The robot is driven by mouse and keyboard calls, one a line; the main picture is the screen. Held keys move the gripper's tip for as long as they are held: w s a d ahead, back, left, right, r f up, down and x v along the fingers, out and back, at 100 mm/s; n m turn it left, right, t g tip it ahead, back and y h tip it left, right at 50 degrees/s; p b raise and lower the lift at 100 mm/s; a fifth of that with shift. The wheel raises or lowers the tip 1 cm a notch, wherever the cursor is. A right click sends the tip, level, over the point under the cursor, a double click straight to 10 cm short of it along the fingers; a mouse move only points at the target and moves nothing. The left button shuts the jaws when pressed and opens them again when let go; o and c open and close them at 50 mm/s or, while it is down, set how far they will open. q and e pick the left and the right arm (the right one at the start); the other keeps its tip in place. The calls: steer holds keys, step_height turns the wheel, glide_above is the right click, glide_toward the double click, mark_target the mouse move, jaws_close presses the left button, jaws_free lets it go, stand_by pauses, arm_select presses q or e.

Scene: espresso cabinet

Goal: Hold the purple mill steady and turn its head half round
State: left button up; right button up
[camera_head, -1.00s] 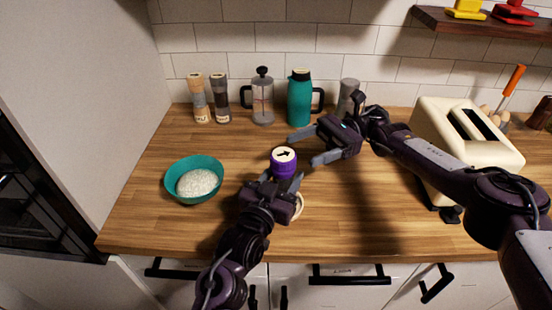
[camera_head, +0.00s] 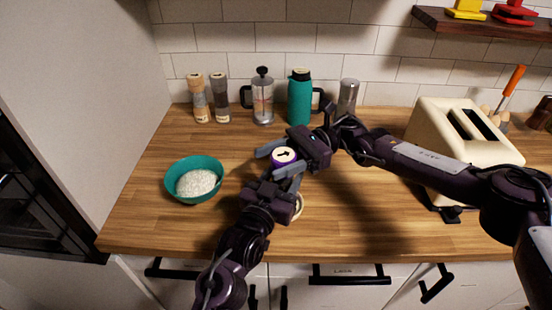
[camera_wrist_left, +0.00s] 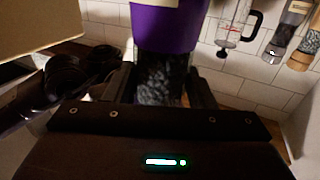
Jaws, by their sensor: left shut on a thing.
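The purple mill (camera_head: 284,157) stands upright on the wooden counter. Its pale cap bears a black arrow pointing right. My left gripper (camera_head: 279,180) is shut on the mill's lower body. In the left wrist view the mill's purple head (camera_wrist_left: 168,28) rises above the dark, see-through body (camera_wrist_left: 160,78) between the left fingers. My right gripper (camera_head: 273,159) is at the head, one finger on the far side and one on the near side. Its fingers stand apart around the head; whether they touch it is not clear. The mill's base is hidden by my left gripper.
A teal bowl of white grains (camera_head: 194,180) stands left of the mill. Behind are two shakers (camera_head: 208,100), a French press (camera_head: 263,98), a teal jug (camera_head: 300,100) and a grey canister (camera_head: 348,97). A cream toaster (camera_head: 455,135) is at right. The front counter is mostly clear.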

steer(key=c, duration=0.6)
steer(key=shift+m+t, duration=0.3)
steer(key=shift+t, duration=0.1)
steer(key=m+t+y, duration=0.1)
steer(key=m+t, duration=0.1)
steer(key=t, duration=0.1)
steer(key=m+t, duration=0.2)
steer(key=t, duration=0.1)
steer(key=w+m+t+y, duration=0.1)
steer(key=m+t, duration=0.1)
steer(key=t, duration=0.1)
steer(key=shift+a+t+y, duration=0.1)
steer(key=shift+t+y, duration=0.2)
steer(key=m+t, duration=0.1)
steer(key=t, duration=0.1)
steer(key=m+t+h, duration=0.1)
steer(key=m+t, duration=0.1)
steer(key=t, duration=0.1)
steer(key=shift+w+m, duration=0.15)
steer(key=shift+m, duration=0.15)
steer(key=shift+w+m+t+h, duration=0.2)
steer(key=shift+m+t+h, duration=0.4)
steer(key=shift+m+t, duration=0.5)
steer(key=shift+w+t, duration=0.1)
steer(key=shift+t, duration=0.3)
steer(key=o, duration=0.9)
steer(key=shift+o, duration=0.2)
